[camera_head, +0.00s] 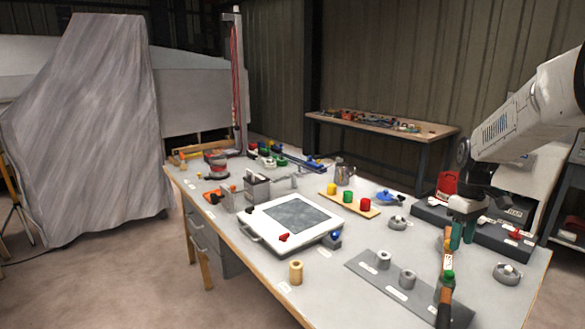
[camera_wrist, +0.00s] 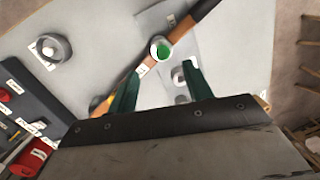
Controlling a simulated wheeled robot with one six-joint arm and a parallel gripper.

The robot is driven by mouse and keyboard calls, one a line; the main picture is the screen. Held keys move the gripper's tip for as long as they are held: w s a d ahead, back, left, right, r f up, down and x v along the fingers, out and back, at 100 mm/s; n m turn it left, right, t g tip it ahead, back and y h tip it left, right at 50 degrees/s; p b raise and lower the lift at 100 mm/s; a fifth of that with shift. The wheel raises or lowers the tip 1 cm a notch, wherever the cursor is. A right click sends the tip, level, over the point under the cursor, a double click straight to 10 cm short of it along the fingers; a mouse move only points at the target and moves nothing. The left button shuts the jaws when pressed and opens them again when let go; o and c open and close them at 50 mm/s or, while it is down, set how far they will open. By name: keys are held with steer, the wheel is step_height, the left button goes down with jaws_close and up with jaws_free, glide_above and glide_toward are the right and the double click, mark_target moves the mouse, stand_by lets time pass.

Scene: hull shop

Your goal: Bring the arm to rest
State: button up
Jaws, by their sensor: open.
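My gripper (camera_head: 462,232) hangs over the right side of the workbench (camera_head: 330,270), its green fingers pointing down. In the wrist view my gripper (camera_wrist: 158,82) has its two green fingers spread apart, with nothing held between them. A long tool with orange, green and dark parts (camera_head: 446,300) shows just in front of the fingers in the head view. In the wrist view this tool (camera_wrist: 190,25) runs diagonally past the fingertips, near a round green-centred piece (camera_wrist: 161,49). I cannot tell how close the fingers are to the tool.
A grey plate (camera_head: 365,268) with metal cylinders lies left of the tool. A dark tray (camera_head: 490,232) with a red container (camera_head: 447,184) stands behind my gripper. A white framed panel (camera_head: 265,235), coloured cylinders on a board (camera_head: 368,211) and a metal jug (camera_head: 344,172) occupy the bench.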

steer(key=s+a+r+m+t, duration=0.1)
steer(key=s+a, duration=0.4)
steer(key=s, duration=0.6)
steer(key=s+a+r+m+t, duration=0.1)
steer(key=s+a+r+m, duration=0.2)
steer(key=s, duration=0.8)
steer(key=s+a+r+m+t, duration=0.1)
steer(key=s+a+r, duration=0.4)
steer(key=s, duration=0.6)
steer(key=a, duration=0.2)
steer(key=shift+s+a+m, duration=0.2)
steer(key=shift+a+m, duration=0.15)
steer(key=shift+m, duration=0.05)
